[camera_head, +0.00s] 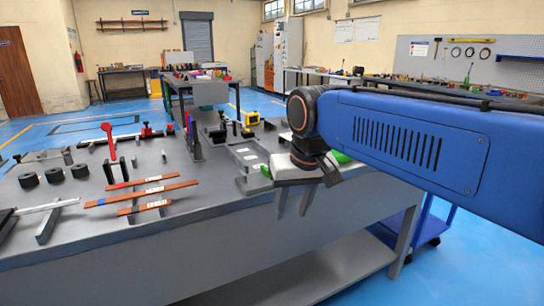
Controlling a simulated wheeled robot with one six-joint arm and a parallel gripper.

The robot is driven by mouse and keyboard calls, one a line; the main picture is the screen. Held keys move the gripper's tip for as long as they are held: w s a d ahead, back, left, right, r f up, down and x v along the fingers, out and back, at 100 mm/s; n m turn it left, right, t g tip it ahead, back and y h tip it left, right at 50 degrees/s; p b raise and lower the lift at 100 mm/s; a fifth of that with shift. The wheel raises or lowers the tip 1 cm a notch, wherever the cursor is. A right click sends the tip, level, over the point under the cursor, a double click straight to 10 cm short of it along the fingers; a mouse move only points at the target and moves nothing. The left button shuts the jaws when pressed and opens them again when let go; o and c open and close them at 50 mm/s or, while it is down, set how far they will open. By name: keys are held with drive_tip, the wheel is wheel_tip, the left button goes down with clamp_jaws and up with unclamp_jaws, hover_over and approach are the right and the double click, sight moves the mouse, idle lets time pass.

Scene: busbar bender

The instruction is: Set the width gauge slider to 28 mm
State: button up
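My gripper (293,208) hangs at the right part of the grey bench (130,252), by its front edge. Its two fingers point down and stand apart, with nothing seen between them. Just left of it is a low grey fixture (245,156) with small white labels. A green part (265,171) shows at the gripper's left side, and another green part (341,157) is partly hidden behind the gripper. I cannot tell for sure which part is the width gauge slider, and no scale reading is legible. The gripper and arm hide some of the bench's right end.
Copper-coloured bars (142,191) lie across supports at the left front. Black rolls (54,175), a red-handled tool (107,142) and an upright grey post (192,135) stand on the bench. A yellow device (251,118) is at the back. A blue cart (426,235) stands right of the bench.

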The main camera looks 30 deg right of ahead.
drive_tip(key=w+d+r+m+g, duration=0.2)
drive_tip(key=w+d+r+m, duration=0.1)
drive_tip(key=w+r, duration=0.75)
drive_tip(key=w+d+r+m+g, duration=0.15)
drive_tip(key=w+r+m, duration=0.25)
drive_tip(key=w+r, duration=0.65)
drive_tip(key=f, duration=1.6)
drive_tip(key=shift+s+d+f, duration=0.25)
drive_tip(key=shift+s+d, duration=0.05)
drive_tip(key=shift+s, duration=0.1)
drive_tip(key=c, duration=0.9)
